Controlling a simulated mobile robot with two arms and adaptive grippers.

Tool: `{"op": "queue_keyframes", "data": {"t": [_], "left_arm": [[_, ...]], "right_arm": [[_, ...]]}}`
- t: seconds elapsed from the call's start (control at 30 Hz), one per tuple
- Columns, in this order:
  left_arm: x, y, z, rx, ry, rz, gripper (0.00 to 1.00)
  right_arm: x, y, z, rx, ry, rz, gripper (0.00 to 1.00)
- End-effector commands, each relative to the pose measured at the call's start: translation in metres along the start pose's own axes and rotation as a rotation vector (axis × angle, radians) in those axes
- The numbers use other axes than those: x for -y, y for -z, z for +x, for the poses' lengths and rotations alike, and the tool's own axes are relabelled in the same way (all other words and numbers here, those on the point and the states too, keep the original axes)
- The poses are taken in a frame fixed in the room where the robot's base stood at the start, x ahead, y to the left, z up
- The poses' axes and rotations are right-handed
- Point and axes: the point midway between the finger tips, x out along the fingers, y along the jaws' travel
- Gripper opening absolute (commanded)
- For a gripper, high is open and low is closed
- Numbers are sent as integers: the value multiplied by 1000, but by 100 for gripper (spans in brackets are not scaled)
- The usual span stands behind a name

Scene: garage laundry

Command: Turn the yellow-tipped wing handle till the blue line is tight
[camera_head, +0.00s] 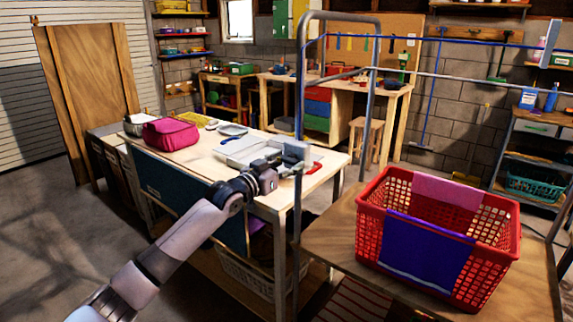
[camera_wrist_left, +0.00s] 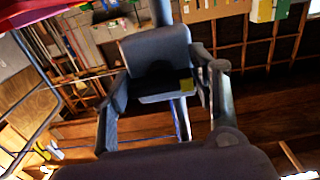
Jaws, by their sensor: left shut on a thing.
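My left gripper (camera_head: 287,168) reaches from the lower left to a grey box-shaped housing (camera_head: 297,151) on the metal post frame. In the left wrist view its two fingers (camera_wrist_left: 160,105) stand on either side of the dark grey housing (camera_wrist_left: 155,50). A yellow tip (camera_wrist_left: 186,84) of the wing handle shows between the fingers; most of the handle is hidden. The gripper is shut on the wing handle. The blue line (camera_head: 480,42) runs from the frame's top to the right and looks nearly straight; its tightness is hard to tell. My right gripper is out of view.
A wooden workbench (camera_head: 215,160) with a pink bag (camera_head: 171,134) stands behind my left arm. A red laundry basket (camera_head: 372,219) with cloths over its rim sits on a wooden table (camera_head: 335,235) at right. The grey tube frame (camera_head: 376,60) rises between them. Floor is clear at left.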

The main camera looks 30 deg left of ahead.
Motion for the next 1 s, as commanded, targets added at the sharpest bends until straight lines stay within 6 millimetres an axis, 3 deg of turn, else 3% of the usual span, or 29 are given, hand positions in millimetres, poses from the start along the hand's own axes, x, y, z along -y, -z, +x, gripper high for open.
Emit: {"op": "queue_keyframes", "data": {"t": [0.57, 0.6, 0.87, 1.0], "left_arm": [[0, -4, 0, 7, -1, 27, 27], [0, -3, 0, 7, -1, 27, 57], [0, -2, 0, 3, 0, 27, 74], [0, -1, 0, 2, 0, 27, 75]], "right_arm": [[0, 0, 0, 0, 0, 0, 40], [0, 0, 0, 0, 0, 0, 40], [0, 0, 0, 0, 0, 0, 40], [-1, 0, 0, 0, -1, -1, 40]]}}
